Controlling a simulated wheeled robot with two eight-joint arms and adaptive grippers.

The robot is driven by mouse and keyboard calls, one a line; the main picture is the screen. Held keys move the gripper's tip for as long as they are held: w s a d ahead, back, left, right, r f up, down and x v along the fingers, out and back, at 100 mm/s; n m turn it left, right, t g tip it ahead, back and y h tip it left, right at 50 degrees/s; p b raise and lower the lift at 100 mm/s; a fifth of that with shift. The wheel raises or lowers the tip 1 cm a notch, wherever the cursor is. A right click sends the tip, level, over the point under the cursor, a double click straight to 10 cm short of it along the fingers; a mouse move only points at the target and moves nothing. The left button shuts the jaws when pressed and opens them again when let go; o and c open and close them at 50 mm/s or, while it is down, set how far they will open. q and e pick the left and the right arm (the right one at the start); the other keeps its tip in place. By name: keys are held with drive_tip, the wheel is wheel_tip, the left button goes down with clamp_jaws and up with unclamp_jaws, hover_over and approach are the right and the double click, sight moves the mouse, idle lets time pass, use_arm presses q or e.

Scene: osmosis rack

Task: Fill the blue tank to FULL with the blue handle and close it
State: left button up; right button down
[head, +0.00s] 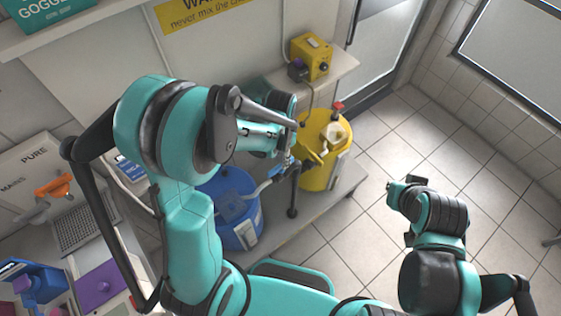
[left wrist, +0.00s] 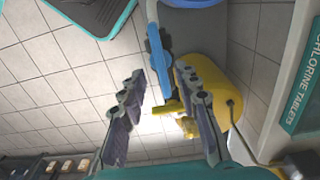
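The blue tank (head: 238,186) stands left of the yellow tank (head: 312,175) on a low platform; its level marks are not readable. A blue handle (head: 281,169) sits on the pipework between the tanks. In the left wrist view the blue handle (left wrist: 157,55) lies along the pipe, ahead of and between my spread fingers. My left gripper (head: 296,150) is above the pipework; in its wrist view the gripper (left wrist: 160,75) is open, with no visible grip on the handle. My right gripper (head: 398,190) hangs over the floor at right; its fingers are unclear.
A yellow handle (left wrist: 172,106) is close by the blue one, beside the yellow tank. A yellow box (head: 312,57) sits on a shelf behind. Tiled floor at right is clear.

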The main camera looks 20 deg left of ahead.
use_arm(q)
wheel_tip(320, 180, down, 3)
drive_tip(key=shift+w+r, duration=0.1)
drive_tip(key=shift+f, duration=0.5)
clamp_jaws()
drive_tip(key=shift+b, duration=0.35)
